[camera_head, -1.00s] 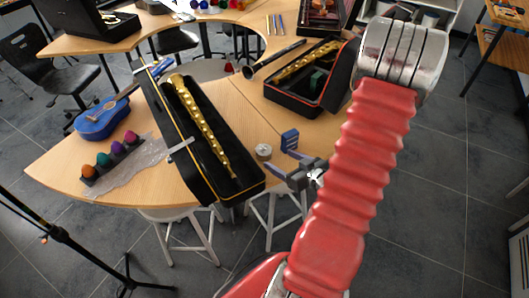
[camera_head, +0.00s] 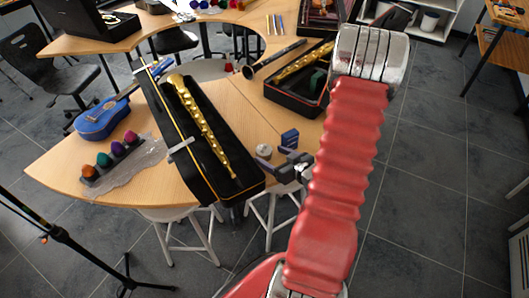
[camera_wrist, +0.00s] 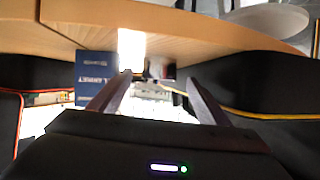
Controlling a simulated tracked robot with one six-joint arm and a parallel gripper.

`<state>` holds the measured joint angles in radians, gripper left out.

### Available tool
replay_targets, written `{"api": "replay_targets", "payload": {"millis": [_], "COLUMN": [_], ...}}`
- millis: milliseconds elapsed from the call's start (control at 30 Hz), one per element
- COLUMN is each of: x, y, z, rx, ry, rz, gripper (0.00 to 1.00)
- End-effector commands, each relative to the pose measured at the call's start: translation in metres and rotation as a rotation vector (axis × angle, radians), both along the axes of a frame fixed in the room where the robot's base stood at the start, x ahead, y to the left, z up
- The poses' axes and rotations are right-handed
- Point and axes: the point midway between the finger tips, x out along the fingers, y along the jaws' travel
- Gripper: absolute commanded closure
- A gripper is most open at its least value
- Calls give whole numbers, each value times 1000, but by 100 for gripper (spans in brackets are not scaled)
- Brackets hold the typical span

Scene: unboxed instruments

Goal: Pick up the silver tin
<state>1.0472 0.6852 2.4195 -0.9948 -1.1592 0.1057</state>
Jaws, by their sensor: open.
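The silver tin (camera_head: 264,151) is a small round can standing on the wooden table beside the long black case. My gripper (camera_head: 272,157) is close to it on its near right side, with its fingers open and pointing towards it. From the head view I cannot tell whether the tin is between the fingertips. In the wrist view my gripper (camera_wrist: 158,82) shows two spread fingers. A bright, washed-out shape stands just beyond the left fingertip; I cannot tell if it is the tin.
A small blue box (camera_head: 289,138) stands right of the tin, close to my gripper; it also shows in the wrist view (camera_wrist: 95,72). The long black case (camera_head: 216,181) with a golden instrument lies left. A second open case (camera_head: 276,100) lies behind.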

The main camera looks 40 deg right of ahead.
Motion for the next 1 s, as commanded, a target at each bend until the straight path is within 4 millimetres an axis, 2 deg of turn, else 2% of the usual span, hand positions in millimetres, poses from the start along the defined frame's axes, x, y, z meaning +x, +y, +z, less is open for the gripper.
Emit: {"api": "replay_targets", "payload": {"millis": [100, 300, 867, 1000], "x": [14, 31, 33, 33], "y": [-1, -3, -3, -3], "z": [-10, -17, -18, -18], "rx": [1, 0, 1, 1], "ry": [1, 1, 1, 0], "rz": [3, 0, -1, -1], "gripper": [30, 30, 30, 38]}}
